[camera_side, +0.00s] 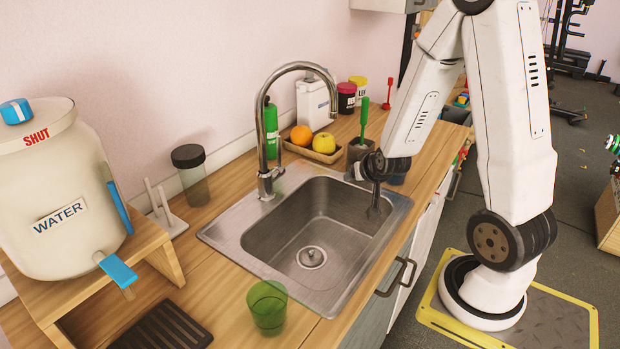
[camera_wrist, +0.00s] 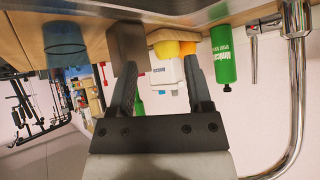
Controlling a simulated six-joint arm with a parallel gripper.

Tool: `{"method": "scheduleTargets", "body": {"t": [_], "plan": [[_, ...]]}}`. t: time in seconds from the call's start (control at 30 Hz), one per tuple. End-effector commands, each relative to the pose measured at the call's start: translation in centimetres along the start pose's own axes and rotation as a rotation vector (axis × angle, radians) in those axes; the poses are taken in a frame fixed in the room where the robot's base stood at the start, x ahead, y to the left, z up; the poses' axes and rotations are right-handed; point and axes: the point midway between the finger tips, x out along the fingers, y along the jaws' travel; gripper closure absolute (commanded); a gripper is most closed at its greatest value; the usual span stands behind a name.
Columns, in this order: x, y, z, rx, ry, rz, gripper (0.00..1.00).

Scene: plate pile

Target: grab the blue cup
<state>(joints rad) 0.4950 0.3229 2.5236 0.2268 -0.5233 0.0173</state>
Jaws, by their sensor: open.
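The blue cup (camera_wrist: 65,42) is see-through and shows at the upper left of the wrist view, which looks upside down. It stands on the wooden counter beside a brown holder (camera_wrist: 127,42). In the side view I cannot make the blue cup out clearly; my arm covers that area. My gripper (camera_side: 375,208) hangs over the right part of the sink. Its fingers also show in the wrist view (camera_wrist: 161,68), apart with nothing held between them. The blue cup lies outside the fingers, off to the left there.
A green cup (camera_side: 267,309) stands on the counter's near edge. The steel sink (camera_side: 222,236) and tall faucet (camera_side: 268,130) are left of my gripper. Behind are the holder (camera_side: 361,151), a fruit tray (camera_side: 318,153) and a green bottle (camera_side: 272,128). A water tank (camera_side: 65,190) stands far left.

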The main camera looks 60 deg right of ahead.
Motion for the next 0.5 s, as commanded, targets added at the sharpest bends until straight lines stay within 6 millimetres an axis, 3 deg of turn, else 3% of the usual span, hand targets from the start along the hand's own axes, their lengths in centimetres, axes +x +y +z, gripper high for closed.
{"method": "scheduleTargets", "body": {"t": [0.03,0.3,0.5], "plan": [[0.5,1.9,-0.4,0.042,0.041,0.045,0.36],[1.2,10.8,-2.4,0.192,0.274,0.264,0.36],[0.7,14.7,-2.8,0.235,0.372,0.367,0.36]]}}
